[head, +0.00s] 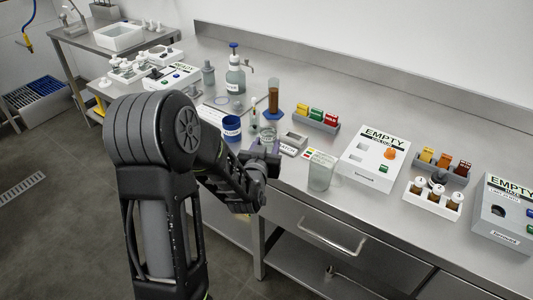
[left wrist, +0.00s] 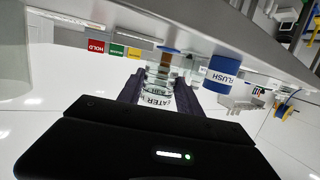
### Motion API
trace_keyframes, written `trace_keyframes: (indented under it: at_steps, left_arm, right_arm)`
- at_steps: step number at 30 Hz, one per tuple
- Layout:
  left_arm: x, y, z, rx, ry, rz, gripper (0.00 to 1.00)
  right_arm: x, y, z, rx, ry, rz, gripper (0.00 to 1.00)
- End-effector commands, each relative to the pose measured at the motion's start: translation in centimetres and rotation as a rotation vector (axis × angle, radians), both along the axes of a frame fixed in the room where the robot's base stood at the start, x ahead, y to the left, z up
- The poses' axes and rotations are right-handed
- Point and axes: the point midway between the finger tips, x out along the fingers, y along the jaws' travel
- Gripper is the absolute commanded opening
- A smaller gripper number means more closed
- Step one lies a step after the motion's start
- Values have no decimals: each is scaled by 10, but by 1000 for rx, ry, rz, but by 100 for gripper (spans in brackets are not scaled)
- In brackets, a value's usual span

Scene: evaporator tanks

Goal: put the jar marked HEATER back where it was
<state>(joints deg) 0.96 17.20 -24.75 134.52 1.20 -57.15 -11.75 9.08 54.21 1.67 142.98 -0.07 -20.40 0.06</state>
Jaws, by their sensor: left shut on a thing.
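My left gripper (head: 264,152) is shut on the clear glass jar (head: 268,134) at the front of the steel counter. In the left wrist view the jar (left wrist: 158,80) stands between the two dark fingers (left wrist: 158,96). Its white label reads partly HEATER, with the ends hidden by the fingers. I cannot tell whether the jar touches the counter. My right gripper is not in view.
A blue FLUSH cup (head: 231,128) stands just left of the jar. A brown cylinder on a blue base (head: 273,98) is behind. A clear beaker (head: 320,172) and a white EMPTY box (head: 376,158) stand to the right. Coloured blocks (head: 316,116) sit in a grey rack.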

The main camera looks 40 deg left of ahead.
Motion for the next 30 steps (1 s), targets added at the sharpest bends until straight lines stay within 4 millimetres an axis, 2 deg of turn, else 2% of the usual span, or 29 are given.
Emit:
trace_keyframes:
  at_steps: [3,6,19,20,27,30]
  left_arm:
    - [0,0,-20,2,4,-1,0]
    - [0,0,-29,3,0,-1,0]
    - [0,0,-34,2,-2,0,0]
    - [0,0,-33,1,-1,0,44]
    - [0,0,-33,1,0,0,63]
    - [0,0,-33,1,0,0,63]
  right_arm:
    - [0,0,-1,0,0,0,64]
    - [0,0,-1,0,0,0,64]
    - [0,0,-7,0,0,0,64]
    - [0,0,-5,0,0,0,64]
    - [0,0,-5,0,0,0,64]
    - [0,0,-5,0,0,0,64]
